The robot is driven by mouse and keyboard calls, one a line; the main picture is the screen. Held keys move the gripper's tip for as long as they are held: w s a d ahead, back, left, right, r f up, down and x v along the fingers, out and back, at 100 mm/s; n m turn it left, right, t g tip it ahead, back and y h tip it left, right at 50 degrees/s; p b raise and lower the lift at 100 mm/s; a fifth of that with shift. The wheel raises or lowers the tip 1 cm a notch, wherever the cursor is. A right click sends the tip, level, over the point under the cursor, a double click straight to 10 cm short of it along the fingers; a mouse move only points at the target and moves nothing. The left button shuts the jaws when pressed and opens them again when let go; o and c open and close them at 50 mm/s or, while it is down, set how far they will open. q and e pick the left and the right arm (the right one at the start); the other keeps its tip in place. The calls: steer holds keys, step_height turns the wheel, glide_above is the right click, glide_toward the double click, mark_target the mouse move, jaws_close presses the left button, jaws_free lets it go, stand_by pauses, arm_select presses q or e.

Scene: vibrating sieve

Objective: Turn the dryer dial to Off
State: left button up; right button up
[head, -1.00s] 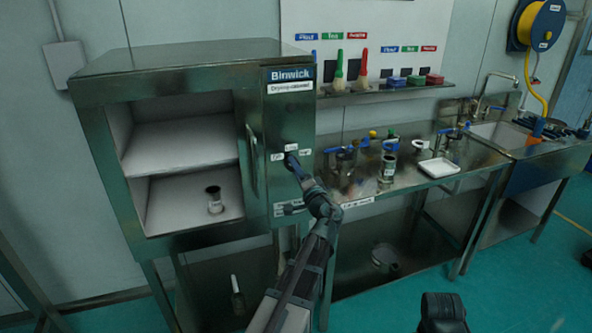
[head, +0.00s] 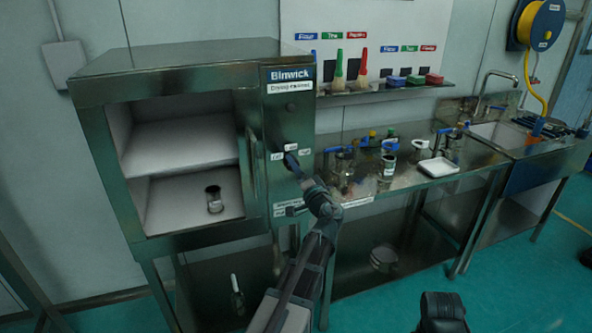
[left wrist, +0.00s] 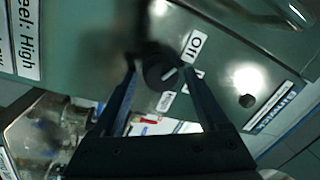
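The dryer (head: 292,120) is a steel cabinet marked Binwick at the left of the head view, with labels around a dial on its front panel. In the left wrist view the dial (left wrist: 160,72) is a dark round knob with a white mark that slants up to the right, toward the side of the Off label (left wrist: 195,47). My left gripper (head: 291,161) is at the dial. In the left wrist view its two fingers (left wrist: 160,70) stand apart on either side of the knob; I cannot tell whether they touch it.
The dryer's open compartment holds a small metal cup (head: 214,200) on its lower shelf. To the right, a steel bench (head: 415,192) carries jars and a white tray (head: 438,167). A shelf with brushes (head: 372,94) hangs above. A dark part of my right arm shows at the bottom.

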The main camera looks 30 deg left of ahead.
arm_select(q)
steer(key=shift+o, duration=0.3)
steer(key=b+v, duration=0.1)
steer(key=v, duration=1.2)
steer(key=shift+s+d+b, duration=0.3)
steer(key=shift+f, duration=0.1)
steer(key=s+d+f+m+g+h+p, duration=0.1)
steer(key=s+d+f+g+h+p, duration=0.3)
steer(key=s+d+f+h, duration=0.3)
steer(key=s+d+f+m+g+h+p, duration=0.1)
steer(key=s+d+f+g+h+p, duration=0.3)
steer(key=s+d+f+g+h, duration=0.3)
steer(key=s+d+f, duration=0.1)
steer(key=s+d, duration=0.4)
steer(key=d, duration=0.6)
steer(key=shift+d+f+g, duration=0.3)
steer(key=shift+d+f, duration=0.05)
steer(key=shift+f, duration=0.05)
steer(key=shift+s, duration=0.1)
